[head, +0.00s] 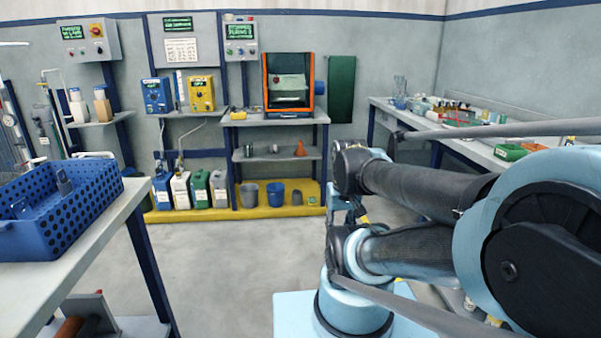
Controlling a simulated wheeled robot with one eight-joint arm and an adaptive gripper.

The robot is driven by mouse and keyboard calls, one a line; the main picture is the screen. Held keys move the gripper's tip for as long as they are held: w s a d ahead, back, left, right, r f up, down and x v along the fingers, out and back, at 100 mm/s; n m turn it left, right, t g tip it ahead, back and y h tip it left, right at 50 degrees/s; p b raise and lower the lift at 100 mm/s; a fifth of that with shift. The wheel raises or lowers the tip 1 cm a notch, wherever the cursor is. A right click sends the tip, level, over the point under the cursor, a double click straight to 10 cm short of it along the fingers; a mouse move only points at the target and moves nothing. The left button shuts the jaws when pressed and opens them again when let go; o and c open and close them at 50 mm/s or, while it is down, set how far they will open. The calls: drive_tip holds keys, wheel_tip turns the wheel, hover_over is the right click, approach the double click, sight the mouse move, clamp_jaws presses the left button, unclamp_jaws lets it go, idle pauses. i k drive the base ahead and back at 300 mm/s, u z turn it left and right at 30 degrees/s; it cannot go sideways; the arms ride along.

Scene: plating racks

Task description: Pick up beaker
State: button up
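I cannot single out a beaker with certainty. A small clear bluish vessel (400,102) with thin sticks rising behind it stands at the far end of the right bench (385,104); it is too small to tell if it is a beaker. More small bottles and vessels (440,106) crowd the same bench to its right. My arm fills the right half of the head view and hides part of that bench. My gripper does not show clearly in this view.
A blue perforated basket (55,207) sits on the left table (95,232). A back bench (250,120) holds an orange-framed cabinet (289,85). Canisters (181,190) and buckets (275,193) stand on a yellow floor platform (225,212). Grey floor (215,265) is open between left table and arm.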

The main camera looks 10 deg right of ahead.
sight(401, 100)
drive_tip(key=i, duration=1.2)
drive_tip(key=z, duration=1)
